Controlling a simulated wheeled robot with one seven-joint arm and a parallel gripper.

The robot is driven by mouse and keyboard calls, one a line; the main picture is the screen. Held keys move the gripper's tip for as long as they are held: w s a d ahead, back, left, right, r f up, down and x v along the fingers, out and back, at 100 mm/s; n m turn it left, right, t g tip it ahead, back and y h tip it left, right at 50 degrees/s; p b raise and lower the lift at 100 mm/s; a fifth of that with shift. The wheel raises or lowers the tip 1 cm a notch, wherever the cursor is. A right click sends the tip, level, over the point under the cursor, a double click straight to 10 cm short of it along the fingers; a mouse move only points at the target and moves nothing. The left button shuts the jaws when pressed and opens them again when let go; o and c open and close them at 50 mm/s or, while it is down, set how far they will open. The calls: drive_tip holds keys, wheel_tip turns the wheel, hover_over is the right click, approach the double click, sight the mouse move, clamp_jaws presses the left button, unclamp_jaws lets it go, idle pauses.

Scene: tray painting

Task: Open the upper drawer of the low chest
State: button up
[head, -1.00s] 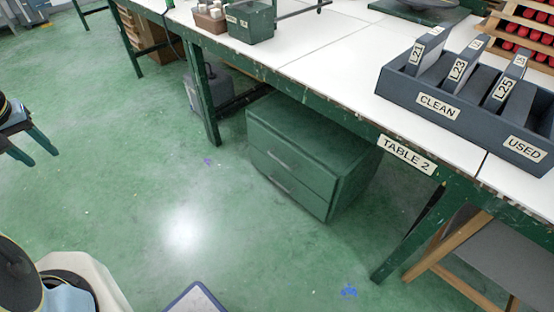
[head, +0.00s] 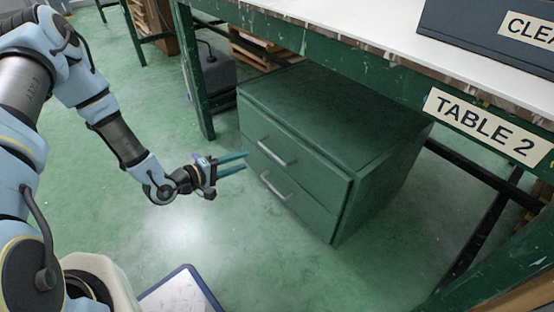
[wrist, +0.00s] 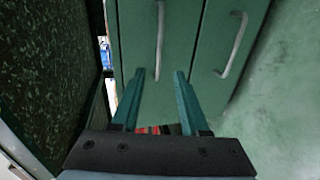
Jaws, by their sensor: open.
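The low chest (head: 345,110) is green, with two drawers, and stands on the floor under the table. Its upper drawer (head: 310,162) is closed and has a grey bar handle (head: 277,152). The lower drawer (head: 315,208) is also closed, with its own handle (head: 275,188). My gripper (head: 246,161) is open and empty, left of the chest front and pointing at it. In the wrist view, the upper handle (wrist: 160,40) lies ahead, lined up with the gap between my fingers (wrist: 159,76). The lower handle (wrist: 235,45) is off to the right. I see no contact.
The white table top (head: 370,25) and its green edge, with a TABLE 2 sign (head: 485,125), overhang the chest. A green table leg (head: 193,85) stands behind left. The green floor (head: 270,250) before the chest is clear.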

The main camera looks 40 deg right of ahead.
sight(270, 151)
drive_tip(key=x, duration=0.3)
drive_tip(key=b+x, duration=0.1)
drive_tip(key=x, duration=0.3)
drive_tip(key=b+x, duration=0.1)
drive_tip(key=x, duration=0.3)
drive_tip(key=shift+s+d, duration=0.2)
drive_tip(key=shift+s, duration=0.05)
clamp_jaws()
idle(1.1)
